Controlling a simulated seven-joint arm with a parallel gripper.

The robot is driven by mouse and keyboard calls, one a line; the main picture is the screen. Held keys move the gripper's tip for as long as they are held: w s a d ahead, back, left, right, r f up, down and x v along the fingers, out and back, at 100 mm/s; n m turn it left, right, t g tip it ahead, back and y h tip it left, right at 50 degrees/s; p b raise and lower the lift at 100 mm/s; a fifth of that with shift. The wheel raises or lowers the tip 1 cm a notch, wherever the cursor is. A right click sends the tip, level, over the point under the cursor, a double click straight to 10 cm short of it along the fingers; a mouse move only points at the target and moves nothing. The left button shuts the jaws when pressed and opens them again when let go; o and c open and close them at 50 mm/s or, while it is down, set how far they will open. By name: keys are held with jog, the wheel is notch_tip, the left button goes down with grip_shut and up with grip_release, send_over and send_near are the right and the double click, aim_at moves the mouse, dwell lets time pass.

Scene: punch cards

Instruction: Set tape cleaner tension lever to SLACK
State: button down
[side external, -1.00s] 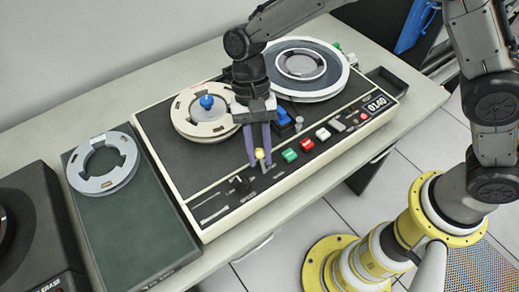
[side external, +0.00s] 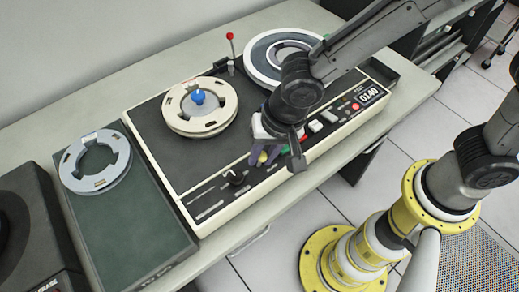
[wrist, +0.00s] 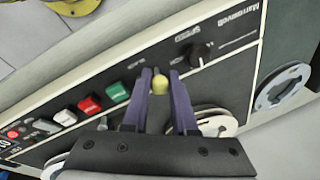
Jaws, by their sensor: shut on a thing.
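A small lever with a yellow ball knob (side external: 263,157) stands on the front control strip of the tape recorder (side external: 165,150), between the black rotary knob and the green button. It also shows in the wrist view (wrist: 160,84). My gripper (side external: 262,158) has its purple fingers on either side of this knob, shut on it. In the wrist view my gripper (wrist: 160,74) has one finger left and one right of the knob. In the side view the wrist leans over toward the recorder's front. The lever's labels are too small to read, and its stem is mostly hidden.
A black rotary knob (wrist: 200,52) and green button (wrist: 117,92) flank the lever. A cream reel (side external: 185,117) and large grey reel (side external: 257,65) lie on top. A red-ball rod (side external: 230,37) rises at the back. A loose grey reel (side external: 75,178) lies to the left.

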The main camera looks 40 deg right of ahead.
jog(key=shift+s+f+t, duration=0.1)
jog(key=shift+s+t, duration=0.25)
jog(key=shift+t, duration=0.35)
dwell(0.3)
jog(key=c, duration=0.7)
grip_release()
jog(key=v, duration=1.4)
jog(key=shift+f, duration=0.1)
